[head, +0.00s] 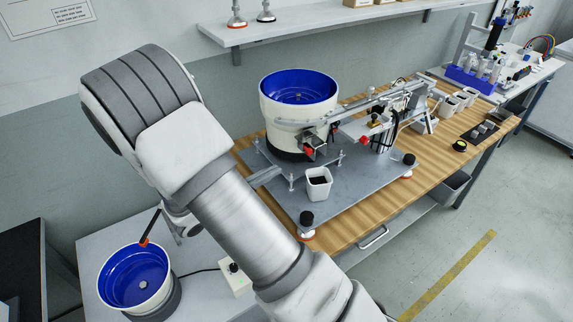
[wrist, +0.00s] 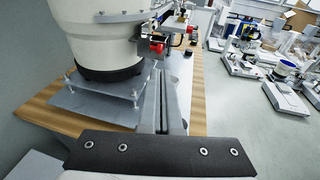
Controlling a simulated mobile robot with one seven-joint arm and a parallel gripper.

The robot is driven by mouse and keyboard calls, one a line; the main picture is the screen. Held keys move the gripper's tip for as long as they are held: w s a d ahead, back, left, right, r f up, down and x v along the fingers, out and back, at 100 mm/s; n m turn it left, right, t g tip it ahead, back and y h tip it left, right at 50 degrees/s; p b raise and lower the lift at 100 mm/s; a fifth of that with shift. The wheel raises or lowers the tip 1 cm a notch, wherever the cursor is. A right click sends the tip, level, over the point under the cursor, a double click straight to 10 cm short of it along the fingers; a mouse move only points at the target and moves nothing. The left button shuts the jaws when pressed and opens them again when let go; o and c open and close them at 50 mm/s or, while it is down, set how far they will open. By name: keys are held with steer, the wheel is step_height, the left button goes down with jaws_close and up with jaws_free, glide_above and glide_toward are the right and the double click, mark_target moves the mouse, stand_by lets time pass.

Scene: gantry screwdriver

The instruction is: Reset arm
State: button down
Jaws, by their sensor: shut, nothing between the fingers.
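My gripper (wrist: 164,75) shows in the wrist view as two grey fingers side by side, shut and empty, rising from a dark bar with bolts. The fingers point along the workbench, at the right of a large white feeder bowl and its metal base plate. In the head view my arm (head: 235,220) crosses from the lower right to a bend at the upper left.
A feeder bowl with blue inside (head: 298,88) stands on a grey plate (head: 345,200) on the wooden workbench (head: 395,205). A small white cup (head: 319,184) is on the plate. A second blue bowl (head: 135,278) stands lower left. The floor at right is clear.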

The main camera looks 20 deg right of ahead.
steer(key=s+d+r+m+g+y, duration=0.2)
steer(key=s+r+m+g+y, duration=0.5)
steer(key=s+m, duration=0.55)
steer(key=s+a+r+m+t+y, duration=0.6)
steer(key=s+r+m+y, duration=0.2)
steer(key=s+r+m, duration=0.1)
steer(key=shift+a+r+m, duration=0.3)
steer(key=shift+r+m, duration=0.35)
steer(key=shift+r, duration=0.05)
